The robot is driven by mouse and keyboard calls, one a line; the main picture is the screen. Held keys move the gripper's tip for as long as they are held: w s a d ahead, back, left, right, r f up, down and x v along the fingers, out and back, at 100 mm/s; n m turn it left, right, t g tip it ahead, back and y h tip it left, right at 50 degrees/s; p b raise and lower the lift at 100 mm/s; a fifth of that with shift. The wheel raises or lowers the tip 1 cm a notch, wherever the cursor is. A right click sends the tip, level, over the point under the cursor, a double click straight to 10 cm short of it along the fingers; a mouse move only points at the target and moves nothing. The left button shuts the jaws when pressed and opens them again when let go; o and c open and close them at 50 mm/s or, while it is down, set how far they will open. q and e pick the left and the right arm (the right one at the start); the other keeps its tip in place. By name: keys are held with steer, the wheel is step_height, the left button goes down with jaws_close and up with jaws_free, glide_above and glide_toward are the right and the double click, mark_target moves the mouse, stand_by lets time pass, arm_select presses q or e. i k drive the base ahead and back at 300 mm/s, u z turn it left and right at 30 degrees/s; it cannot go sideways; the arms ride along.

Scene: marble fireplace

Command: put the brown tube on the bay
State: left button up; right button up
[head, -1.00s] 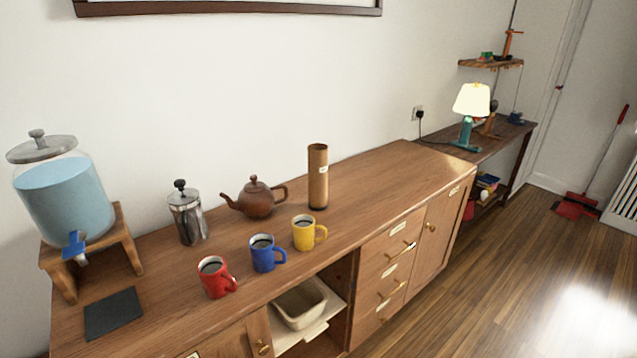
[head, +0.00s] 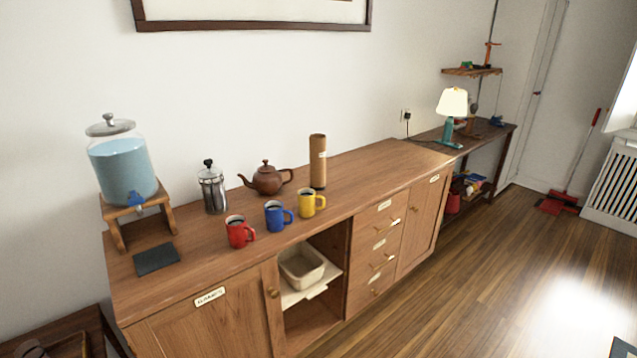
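The brown tube (head: 318,163) stands upright on the wooden sideboard, near its back edge by the wall. It has a small pale label. It stands just right of the brown teapot (head: 267,179) and behind the yellow mug (head: 311,203). The sideboard has an open compartment (head: 325,262) in its front, between a labelled door on the left and drawers on the right; a cream bin (head: 301,267) sits on its shelf. I cannot tell from the picture which part is the bay. Neither of my grippers is in view.
A red mug (head: 239,232), blue mug (head: 277,216) and French press (head: 212,188) stand left of the tube. A water dispenser (head: 124,172) on a wooden stand and a dark mat (head: 157,259) are farther left. The sideboard top right of the tube is clear, up to the lit lamp (head: 451,110).

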mark_target(305, 325)
steer(key=u, duration=0.05)
steer(key=k, duration=0.4)
steer(key=z, duration=1.15)
steer(key=i, duration=1.15)
steer(key=z, duration=0.65)
steer(key=i, duration=1.3)
steer(key=u, duration=0.9)
steer(key=i, duration=0.85)
steer(key=u, duration=0.95)
